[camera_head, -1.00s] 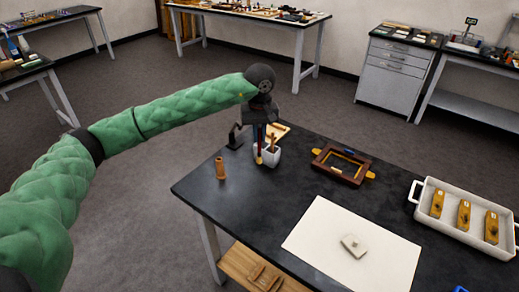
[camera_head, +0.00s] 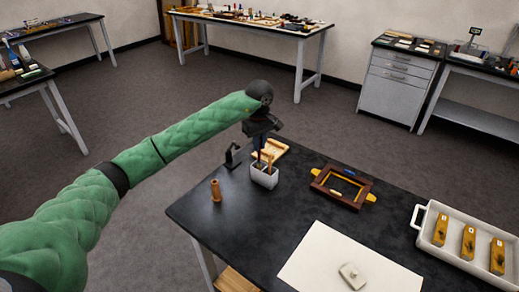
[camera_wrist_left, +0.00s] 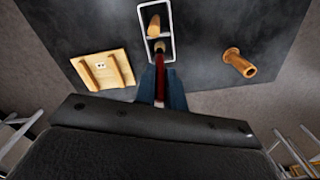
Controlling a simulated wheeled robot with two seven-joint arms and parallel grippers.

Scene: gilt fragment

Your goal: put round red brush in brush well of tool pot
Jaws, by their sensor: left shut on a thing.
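The white tool pot (camera_head: 264,179) stands near the back left of the black table. In the left wrist view its rim (camera_wrist_left: 142,35) has a divider across it, with a wooden handle (camera_wrist_left: 154,24) in the farther compartment. My left gripper (camera_head: 260,146) is above the pot, pointing down. Its blue fingers (camera_wrist_left: 161,88) are shut on the round red brush (camera_wrist_left: 159,80). The brush's far end lines up with the nearer compartment; I cannot tell how deep it sits, as the pot's wall hides it in the head view. My right gripper is not in view.
A wooden cylinder (camera_head: 215,191) stands left of the pot, and a wooden rack (camera_head: 272,147) lies behind it. A dark stand (camera_head: 232,158) is at the table edge. A brown frame (camera_head: 341,187) lies to the right, before a white tray (camera_head: 432,230).

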